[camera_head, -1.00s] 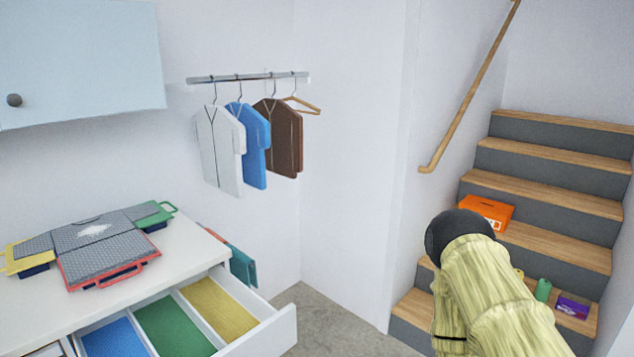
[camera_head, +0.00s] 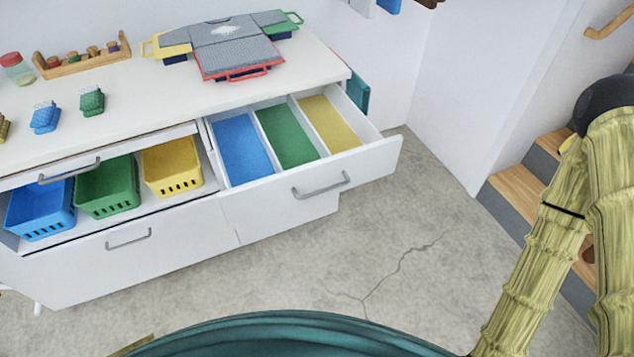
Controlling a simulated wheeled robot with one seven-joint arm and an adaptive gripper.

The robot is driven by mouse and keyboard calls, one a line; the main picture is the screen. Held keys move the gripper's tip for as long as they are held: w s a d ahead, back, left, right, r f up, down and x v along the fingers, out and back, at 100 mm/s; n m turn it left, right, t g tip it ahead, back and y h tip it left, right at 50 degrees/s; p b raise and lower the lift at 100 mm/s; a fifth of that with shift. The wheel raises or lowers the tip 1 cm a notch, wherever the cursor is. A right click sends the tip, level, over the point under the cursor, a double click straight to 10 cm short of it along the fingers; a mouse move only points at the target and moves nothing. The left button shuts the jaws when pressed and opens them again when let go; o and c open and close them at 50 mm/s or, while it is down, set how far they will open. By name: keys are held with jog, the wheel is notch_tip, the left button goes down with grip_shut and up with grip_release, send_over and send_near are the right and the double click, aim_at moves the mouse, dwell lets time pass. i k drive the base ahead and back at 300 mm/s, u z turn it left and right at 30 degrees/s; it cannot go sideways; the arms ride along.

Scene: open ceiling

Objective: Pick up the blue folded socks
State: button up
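A small blue folded bundle (camera_head: 45,117), which looks like the blue folded socks, sits on the white dresser top at the left. A similar green bundle (camera_head: 91,100) lies to its right. A yellow one (camera_head: 4,127) is cut by the left picture edge. My arm rises at the right edge of the picture, far from the bundles. My gripper is not in view.
The white dresser (camera_head: 330,68) has an open drawer (camera_head: 384,152) with blue, green and yellow compartments. Blue (camera_head: 40,208), green (camera_head: 108,187) and yellow (camera_head: 172,167) baskets sit below its top. A jar (camera_head: 17,68), rack (camera_head: 85,57) and folding boards (camera_head: 235,45) stand on top. Floor is clear; stairs (camera_head: 520,190) at right.

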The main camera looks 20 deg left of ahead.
aim_at(46, 116)
jog(key=u, duration=2.25)
